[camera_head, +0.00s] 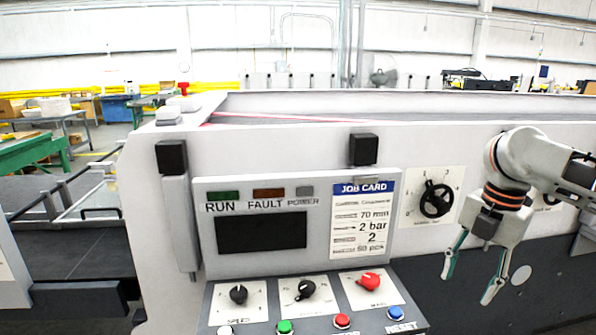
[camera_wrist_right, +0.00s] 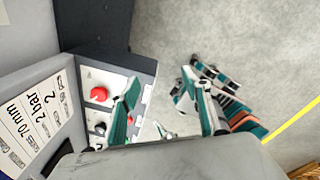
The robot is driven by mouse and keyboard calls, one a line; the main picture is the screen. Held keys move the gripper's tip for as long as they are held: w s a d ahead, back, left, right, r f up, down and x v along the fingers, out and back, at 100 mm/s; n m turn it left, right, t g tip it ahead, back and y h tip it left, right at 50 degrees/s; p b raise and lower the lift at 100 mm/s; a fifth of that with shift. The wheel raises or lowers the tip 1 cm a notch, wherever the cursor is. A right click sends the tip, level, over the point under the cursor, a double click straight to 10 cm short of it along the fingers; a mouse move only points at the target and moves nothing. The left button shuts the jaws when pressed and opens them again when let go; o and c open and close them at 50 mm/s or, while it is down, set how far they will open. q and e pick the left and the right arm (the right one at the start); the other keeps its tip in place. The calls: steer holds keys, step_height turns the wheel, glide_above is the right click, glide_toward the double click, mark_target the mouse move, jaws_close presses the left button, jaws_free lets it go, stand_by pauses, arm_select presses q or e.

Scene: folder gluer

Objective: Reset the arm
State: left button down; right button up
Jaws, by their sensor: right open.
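My right gripper (camera_head: 467,290) hangs at the right of the head view, fingers pointing down and spread apart, with nothing between them. It is in front of the machine's dark lower side, to the right of the control panel (camera_head: 213,300) and apart from it. In the right wrist view its two teal fingers (camera_wrist_right: 163,108) are apart and empty. The head view shows no left arm.
The white machine carries a job card (camera_head: 360,220), a dark display (camera_head: 262,232), a black rotary knob (camera_head: 436,200), a red knob (camera_head: 369,281) and several buttons below. In the right wrist view, grey floor (camera_wrist_right: 230,30) lies clear beyond the panel.

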step_height(320, 180, down, 28)
steer(key=w+m+t+y, duration=0.15)
steer(key=m+t, duration=0.25)
steer(key=m, duration=0.5)
steer(key=s+d+f+m+t+h, duration=0.1)
steer(key=s+d+f+m+t, duration=0.1)
steer(key=s+d+f, duration=0.55)
steer(key=s+d+f+m+t, duration=0.1)
steer(key=s+d+f+t, duration=0.3)
steer(key=s, duration=0.6)
steer(key=s+a+f+m, duration=0.1)
steer(key=a+m, duration=0.3)
steer(key=a, duration=0.7)
steer(key=s+a+f+m, duration=0.2)
steer(key=a+m, duration=0.3)
steer(key=a, duration=0.6)
steer(key=shift+s+a+f, duration=0.15)
steer(key=shift+f, duration=0.1)
